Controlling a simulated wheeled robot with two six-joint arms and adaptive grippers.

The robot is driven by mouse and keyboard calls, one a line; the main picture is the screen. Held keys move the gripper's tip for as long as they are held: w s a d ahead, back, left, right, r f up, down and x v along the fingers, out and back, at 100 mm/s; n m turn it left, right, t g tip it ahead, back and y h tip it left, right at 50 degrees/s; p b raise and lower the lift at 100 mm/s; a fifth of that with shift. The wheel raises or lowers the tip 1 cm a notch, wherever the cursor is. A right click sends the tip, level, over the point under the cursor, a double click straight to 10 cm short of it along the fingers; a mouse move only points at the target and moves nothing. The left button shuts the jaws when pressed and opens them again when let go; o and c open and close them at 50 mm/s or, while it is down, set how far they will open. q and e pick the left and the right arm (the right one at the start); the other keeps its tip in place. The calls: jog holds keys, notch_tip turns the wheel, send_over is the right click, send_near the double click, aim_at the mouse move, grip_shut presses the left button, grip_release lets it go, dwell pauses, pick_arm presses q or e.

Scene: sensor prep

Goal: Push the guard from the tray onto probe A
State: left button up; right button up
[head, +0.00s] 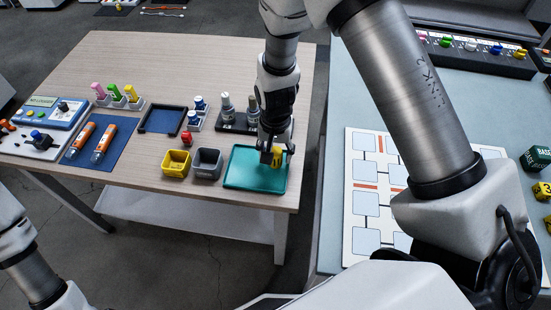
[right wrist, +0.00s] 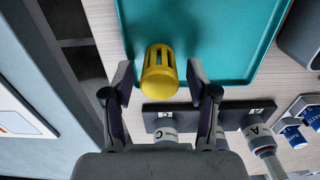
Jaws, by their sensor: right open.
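The yellow guard (right wrist: 159,72), a slotted cup-like piece, is on the teal tray (head: 235,181), near its edge on the probe side. It also shows in the head view (head: 278,157), partly hidden by my right gripper. My right gripper (right wrist: 158,78) is open, its fingers on either side of the guard with gaps between. Probe A (right wrist: 259,142) is grey, with an "A" label, in a dark base (head: 233,126) behind the tray; in the head view it is the left probe (head: 226,106). My left gripper is out of view; only part of that arm shows.
Left of the tray are a grey bin (head: 207,162) and a yellow bin (head: 176,163). The table edge is right of the tray.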

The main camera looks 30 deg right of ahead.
aim_at(276, 151)
dwell(0.4)
jog(key=shift+p, duration=0.35)
jog(key=shift+c, duration=0.3)
jog(key=c, duration=0.7)
notch_tip(276, 151, up, 5)
jog(key=p, duration=0.5)
jog(key=shift+c, duration=0.2)
